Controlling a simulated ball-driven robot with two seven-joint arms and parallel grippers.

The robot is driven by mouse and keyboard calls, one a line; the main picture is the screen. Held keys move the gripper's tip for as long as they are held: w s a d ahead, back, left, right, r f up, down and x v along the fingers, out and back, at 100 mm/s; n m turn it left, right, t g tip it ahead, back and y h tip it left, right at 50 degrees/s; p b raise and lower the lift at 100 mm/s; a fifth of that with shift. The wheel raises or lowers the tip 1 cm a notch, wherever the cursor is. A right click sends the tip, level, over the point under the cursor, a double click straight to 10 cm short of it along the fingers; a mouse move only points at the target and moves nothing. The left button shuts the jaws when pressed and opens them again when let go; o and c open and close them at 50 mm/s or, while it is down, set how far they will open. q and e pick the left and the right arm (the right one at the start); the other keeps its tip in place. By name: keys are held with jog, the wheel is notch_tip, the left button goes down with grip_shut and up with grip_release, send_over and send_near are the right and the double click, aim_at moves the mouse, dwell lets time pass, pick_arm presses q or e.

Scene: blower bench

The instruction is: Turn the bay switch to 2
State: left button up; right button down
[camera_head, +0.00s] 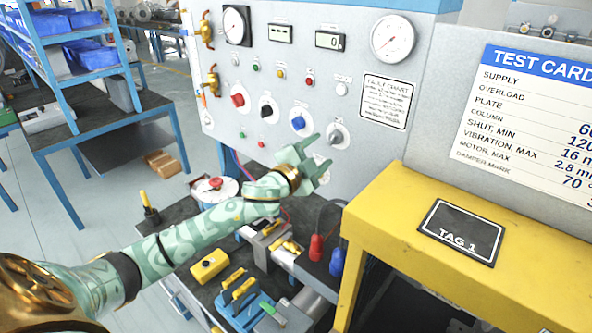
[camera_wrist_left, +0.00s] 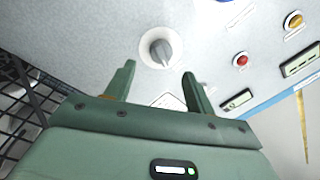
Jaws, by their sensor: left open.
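A grey rotary knob (camera_head: 337,137) on a pale round plate sits at the right end of the knob row on the grey panel. It also shows in the left wrist view (camera_wrist_left: 160,50), ahead of the fingers. The markings around it are too small to read, so I cannot tell its setting or confirm that it is the bay switch. My left gripper (camera_head: 320,153) is open and empty, just below and left of this knob in the head view. In the left wrist view its two fingertips (camera_wrist_left: 159,71) stand apart below the knob, with no visible contact. My right gripper is not in view.
Red (camera_head: 238,99), black (camera_head: 266,110) and blue (camera_head: 299,122) knobs line the panel to the left. Gauges and displays are above. A yellow housing (camera_head: 470,225) stands close on the right. Tools and a yellow box (camera_head: 209,264) lie on the bench below my arm.

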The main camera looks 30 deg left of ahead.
pick_arm(q)
jog(key=s+a+b, duration=0.1)
jog(key=s, duration=0.9)
jog(key=shift+s+f, duration=0.25)
jog(key=shift+s, duration=0.05)
